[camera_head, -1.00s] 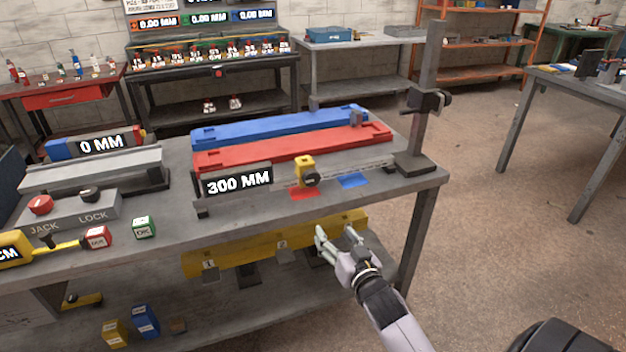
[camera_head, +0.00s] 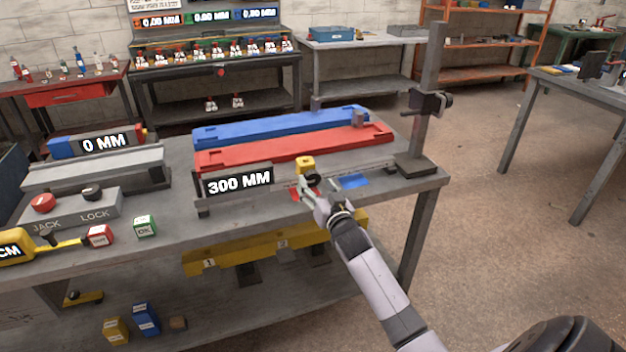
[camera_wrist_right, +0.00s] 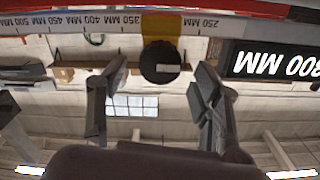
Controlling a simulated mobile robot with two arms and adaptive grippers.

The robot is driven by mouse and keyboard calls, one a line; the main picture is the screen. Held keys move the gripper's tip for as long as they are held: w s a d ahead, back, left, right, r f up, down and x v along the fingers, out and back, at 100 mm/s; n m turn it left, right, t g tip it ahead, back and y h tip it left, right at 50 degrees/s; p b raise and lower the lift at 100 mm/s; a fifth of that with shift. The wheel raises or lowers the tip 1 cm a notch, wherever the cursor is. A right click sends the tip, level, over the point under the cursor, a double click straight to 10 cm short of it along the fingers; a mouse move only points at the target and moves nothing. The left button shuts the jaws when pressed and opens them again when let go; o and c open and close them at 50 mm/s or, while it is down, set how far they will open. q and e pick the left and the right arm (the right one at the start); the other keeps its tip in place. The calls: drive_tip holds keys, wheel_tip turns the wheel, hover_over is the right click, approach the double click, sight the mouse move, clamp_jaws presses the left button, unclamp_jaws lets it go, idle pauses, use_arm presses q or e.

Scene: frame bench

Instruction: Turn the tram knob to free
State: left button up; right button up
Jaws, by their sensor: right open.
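The tram (camera_head: 306,163) is a yellow block on the scale rail at the front of the bench. Its round black knob (camera_head: 311,180) faces me. In the right wrist view the knob (camera_wrist_right: 160,62) shows under the yellow tram (camera_wrist_right: 160,24), with a pale bar mark lying about level. My right gripper (camera_head: 319,188) is open and empty, close in front of the knob. In the right wrist view its fingers stand left and right of the knob, with a gap on each side. I cannot tell whether the tips reach its depth. My left gripper is out of view.
A "300 MM" display (camera_head: 239,182) stands left of the tram. Red (camera_head: 290,148) and blue (camera_head: 265,128) beams lie behind it. A grey post (camera_head: 428,100) rises at the bench's right end. A yellow beam (camera_head: 230,256) is under the bench top.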

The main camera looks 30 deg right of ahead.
sight(313, 180)
drive_tip(key=shift+x, duration=1.6)
drive_tip(key=shift+c, duration=0.3)
drive_tip(key=c, duration=1.1)
